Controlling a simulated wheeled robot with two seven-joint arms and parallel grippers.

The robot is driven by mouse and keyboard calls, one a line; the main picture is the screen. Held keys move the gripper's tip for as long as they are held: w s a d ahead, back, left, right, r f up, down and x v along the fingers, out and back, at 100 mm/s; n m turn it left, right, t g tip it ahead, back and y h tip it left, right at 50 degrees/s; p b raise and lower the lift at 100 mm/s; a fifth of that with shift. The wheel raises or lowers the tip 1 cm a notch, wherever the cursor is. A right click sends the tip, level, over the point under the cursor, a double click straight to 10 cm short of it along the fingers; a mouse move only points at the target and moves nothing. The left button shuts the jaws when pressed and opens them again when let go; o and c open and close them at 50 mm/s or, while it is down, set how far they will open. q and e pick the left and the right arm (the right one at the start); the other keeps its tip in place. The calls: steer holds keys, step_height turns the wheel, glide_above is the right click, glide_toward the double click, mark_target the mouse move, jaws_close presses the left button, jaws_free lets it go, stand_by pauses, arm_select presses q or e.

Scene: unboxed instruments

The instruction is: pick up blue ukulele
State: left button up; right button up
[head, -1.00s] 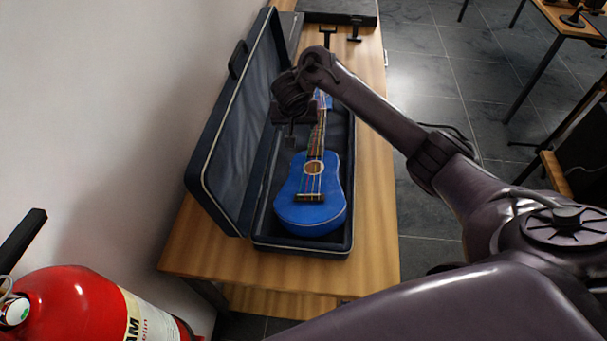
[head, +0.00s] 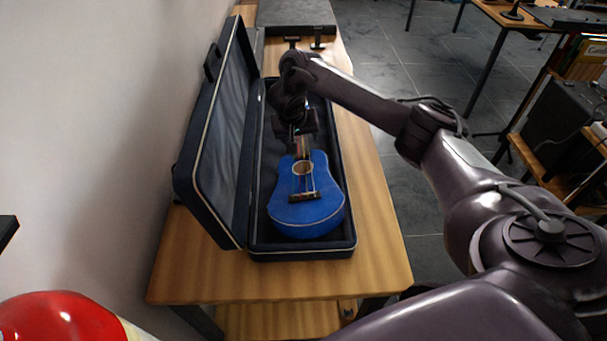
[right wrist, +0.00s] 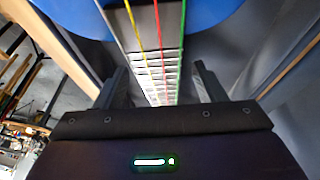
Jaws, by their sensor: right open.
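The blue ukulele (head: 306,212) lies face up in an open dark case (head: 300,254), with its body at the near end and its neck pointing away. My right gripper (head: 301,149) is over the neck close to the body and hides much of the neck. In the right wrist view, its open fingers (right wrist: 160,86) stand on either side of the neck (right wrist: 166,68), with gaps visible and no grip on it. Coloured strings and frets run between the fingers. My left gripper is not in view.
The case's raised lid (head: 212,150) stands on the left by the wall. The case rests on a wooden table (head: 372,215) with a clear strip to its right. A red extinguisher (head: 55,318) is at the lower left.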

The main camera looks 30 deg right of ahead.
steer(key=x, duration=0.2)
steer(key=shift+w+d+f, duration=0.1)
steer(key=shift+d+f, duration=0.1)
steer(key=shift+r, duration=0.1)
steer(key=c, duration=1.2)
steer(key=shift+o, duration=0.2)
